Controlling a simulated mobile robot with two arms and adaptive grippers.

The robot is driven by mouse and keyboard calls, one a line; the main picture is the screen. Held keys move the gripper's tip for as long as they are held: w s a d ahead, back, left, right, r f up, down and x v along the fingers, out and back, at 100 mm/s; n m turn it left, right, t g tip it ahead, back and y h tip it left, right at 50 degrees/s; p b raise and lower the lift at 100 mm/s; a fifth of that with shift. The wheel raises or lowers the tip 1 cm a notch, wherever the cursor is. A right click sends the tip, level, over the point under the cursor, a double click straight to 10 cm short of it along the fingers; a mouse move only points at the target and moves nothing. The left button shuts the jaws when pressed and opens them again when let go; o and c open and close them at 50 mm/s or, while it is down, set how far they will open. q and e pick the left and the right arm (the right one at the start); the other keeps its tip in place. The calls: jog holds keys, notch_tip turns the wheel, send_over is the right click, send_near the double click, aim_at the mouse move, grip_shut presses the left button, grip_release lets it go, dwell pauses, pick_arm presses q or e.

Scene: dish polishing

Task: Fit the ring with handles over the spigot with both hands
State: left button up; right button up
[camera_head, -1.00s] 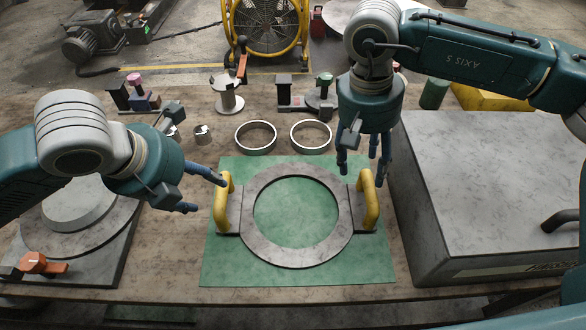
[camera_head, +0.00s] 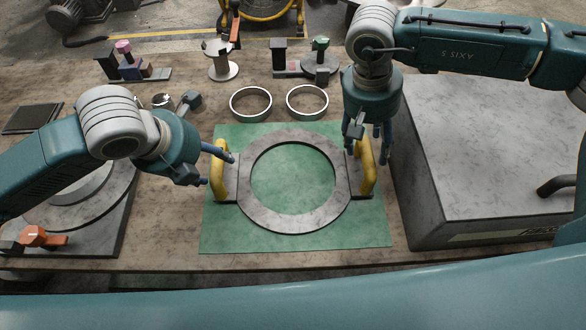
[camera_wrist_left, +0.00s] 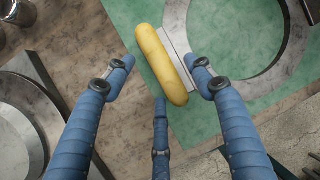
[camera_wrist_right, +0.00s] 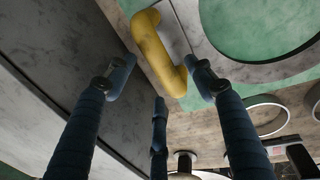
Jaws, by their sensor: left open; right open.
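The flat grey ring (camera_head: 293,222) lies on a green mat, with a yellow handle on each side. My left gripper (camera_head: 219,168) is open at the left handle (camera_head: 217,183); the left wrist view shows this handle (camera_wrist_left: 163,65) between the spread fingers. My right gripper (camera_head: 368,158) is open at the right handle (camera_head: 368,178); the right wrist view shows that handle (camera_wrist_right: 155,50) between its fingers. Neither gripper is closed on a handle. A grey round stepped piece, apparently the spigot (camera_head: 75,190), stands at the left, partly hidden by my left arm.
A large grey box (camera_head: 480,150) stands close to my right gripper. Two loose metal rings (camera_head: 250,117) (camera_head: 307,117), a spool (camera_head: 219,72) and small fixtures stand behind the green mat (camera_head: 300,241). An orange-handled clamp (camera_head: 35,236) is at the front left.

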aim_at(213, 160)
pick_arm(q)
jog(key=shift+x, duration=1.8)
pick_arm(e)
jog(key=shift+d+f, duration=0.15)
jog(key=shift+f, duration=0.75)
jog(key=shift+d+f, duration=0.15)
jog(key=shift+f, duration=0.7)
pick_arm(q)
grip_shut()
pick_arm(e)
grip_shut()
pick_arm(q)
jog(key=shift+w+d+r, duration=0.1)
jog(key=shift+w+r, duration=0.15)
jog(key=shift+r, duration=0.1)
pick_arm(e)
jog(key=shift+w+r, duration=0.25)
